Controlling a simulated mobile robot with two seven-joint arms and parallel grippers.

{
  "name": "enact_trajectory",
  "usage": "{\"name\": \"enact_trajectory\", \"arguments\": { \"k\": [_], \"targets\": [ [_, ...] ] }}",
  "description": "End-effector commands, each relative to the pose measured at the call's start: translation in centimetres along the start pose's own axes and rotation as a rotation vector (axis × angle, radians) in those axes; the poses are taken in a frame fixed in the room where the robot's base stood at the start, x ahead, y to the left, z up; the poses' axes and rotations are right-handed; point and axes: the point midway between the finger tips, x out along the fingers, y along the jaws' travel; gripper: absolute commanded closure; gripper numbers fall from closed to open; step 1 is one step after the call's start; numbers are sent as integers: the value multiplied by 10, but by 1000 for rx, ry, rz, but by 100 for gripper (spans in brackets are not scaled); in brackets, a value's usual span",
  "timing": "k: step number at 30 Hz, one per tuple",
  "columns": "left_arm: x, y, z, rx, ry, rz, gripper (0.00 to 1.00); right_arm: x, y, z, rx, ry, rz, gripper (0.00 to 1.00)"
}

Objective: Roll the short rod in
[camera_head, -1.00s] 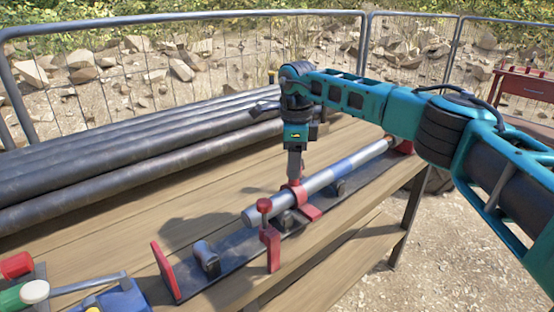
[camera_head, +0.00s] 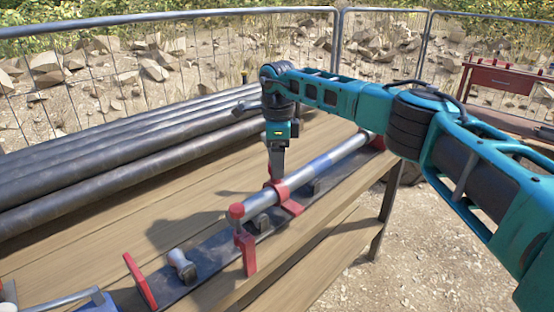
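The short rod (camera_head: 318,167), silver with a blue band, lies slanting along a dark rack (camera_head: 215,250) on the wooden bench. Its near end is at a red post (camera_head: 245,248) with a round red cap. Its far end reaches a red piece at the rack's far right. My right gripper (camera_head: 277,178) points straight down onto the rod at its near half, beside a red collar-like piece (camera_head: 290,206). The fingertips are small and partly hidden there, so I cannot tell whether they grip. My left gripper is not in view.
Several long dark pipes (camera_head: 120,150) lie at the bench's back left. A red end plate (camera_head: 140,282) stands at the rack's near end. A wire fence (camera_head: 180,60) runs behind. A red table (camera_head: 505,80) stands far right. Bare planks lie between pipes and rack.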

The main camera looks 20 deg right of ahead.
Motion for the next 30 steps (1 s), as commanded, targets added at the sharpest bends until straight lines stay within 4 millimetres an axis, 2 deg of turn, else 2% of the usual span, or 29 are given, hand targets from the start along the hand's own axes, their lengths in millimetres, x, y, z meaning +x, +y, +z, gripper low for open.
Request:
{"name": "enact_trajectory", "arguments": {
  "k": [7,10,14,24,30],
  "targets": [
    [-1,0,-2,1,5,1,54,-1,1,2,-3,-1,3,37],
    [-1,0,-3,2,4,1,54,-9,1,2,-3,-3,1,37],
    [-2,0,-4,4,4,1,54,-32,1,2,-3,-4,-1,37],
    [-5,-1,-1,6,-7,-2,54,-105,0,1,-1,-2,0,37],
    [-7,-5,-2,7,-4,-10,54,-126,0,1,-2,-1,1,37]
  ]
}}
